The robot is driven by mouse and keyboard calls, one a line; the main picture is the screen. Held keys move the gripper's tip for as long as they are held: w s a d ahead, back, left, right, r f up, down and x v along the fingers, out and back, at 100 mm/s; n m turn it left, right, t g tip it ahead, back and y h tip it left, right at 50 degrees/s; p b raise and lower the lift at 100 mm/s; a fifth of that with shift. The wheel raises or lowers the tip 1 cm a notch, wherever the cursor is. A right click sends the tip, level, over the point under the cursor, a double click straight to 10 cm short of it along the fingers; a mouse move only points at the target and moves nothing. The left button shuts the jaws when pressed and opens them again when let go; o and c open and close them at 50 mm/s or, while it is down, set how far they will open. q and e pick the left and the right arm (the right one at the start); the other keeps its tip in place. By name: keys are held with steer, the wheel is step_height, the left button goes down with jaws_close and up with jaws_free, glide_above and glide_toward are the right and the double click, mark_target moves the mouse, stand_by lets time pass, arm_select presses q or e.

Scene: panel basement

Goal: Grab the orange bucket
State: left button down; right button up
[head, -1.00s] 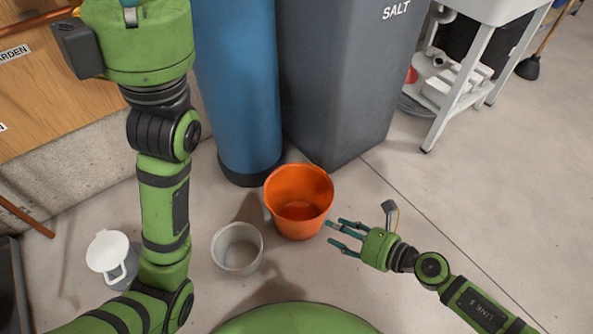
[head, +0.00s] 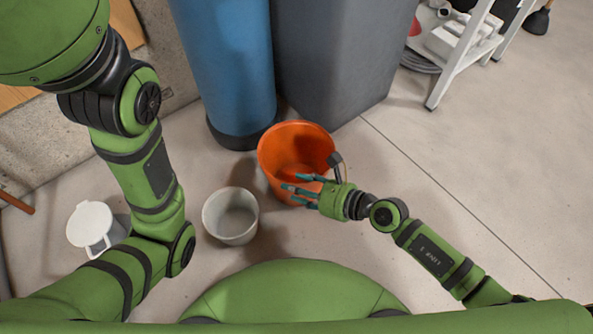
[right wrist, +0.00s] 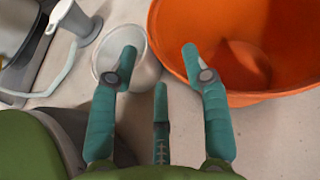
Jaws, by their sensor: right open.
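The orange bucket (head: 283,139) stands upright on the floor in front of the blue cylinder, and its inside looks empty. It fills the upper right of the right wrist view (right wrist: 270,60). My right gripper (head: 290,190) is open and empty at the bucket's near right side, overlapping its lower edge in the head view. In the right wrist view the right finger (right wrist: 198,70) overlaps the bucket's left part; I cannot tell whether they touch. My left arm comes in from the left in the head view, but its gripper is out of the picture.
A grey-white pot (head: 231,216) stands close to the left of the bucket. A white-lidded jug (head: 92,225) is farther left. The blue cylinder (head: 225,70) and grey bin (head: 335,60) stand right behind the bucket.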

steer(key=b+x, duration=0.1)
steer(key=x, duration=0.2)
steer(key=shift+w+a+f, duration=0.2)
steer(key=shift+r, duration=0.1)
jaws_close()
